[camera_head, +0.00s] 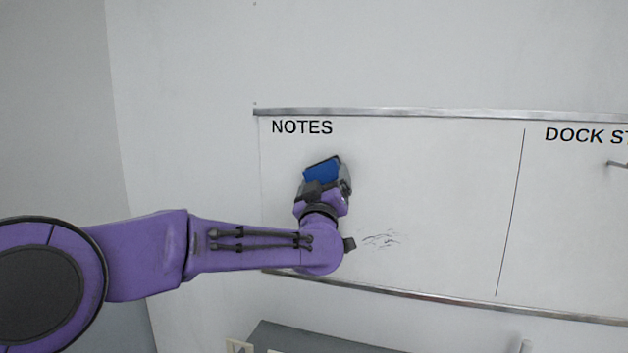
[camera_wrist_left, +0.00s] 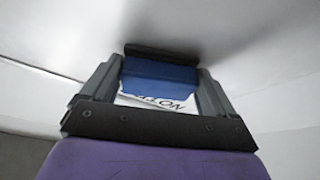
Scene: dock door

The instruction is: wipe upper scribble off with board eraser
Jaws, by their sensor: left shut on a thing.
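The board eraser (camera_head: 321,171) is blue with a dark pad, and my left gripper (camera_head: 323,187) is shut on it in front of the NOTES part of the whiteboard (camera_head: 440,190). In the left wrist view the eraser (camera_wrist_left: 160,72) sits between the two fingers of the left gripper (camera_wrist_left: 158,90), its dark pad at or very near the white surface. A faint dark scribble (camera_head: 381,239) shows on the lower part of the board, right of my wrist. No upper scribble shows; the gripper and eraser cover part of the board. My right gripper is not in view.
The board has a metal rail along its top (camera_head: 440,114) and bottom (camera_head: 450,303). A black line (camera_head: 511,210) divides NOTES from the DOCK section at right. A dark grey box-like thing (camera_head: 310,338) stands below the board. The board right of the eraser is clear.

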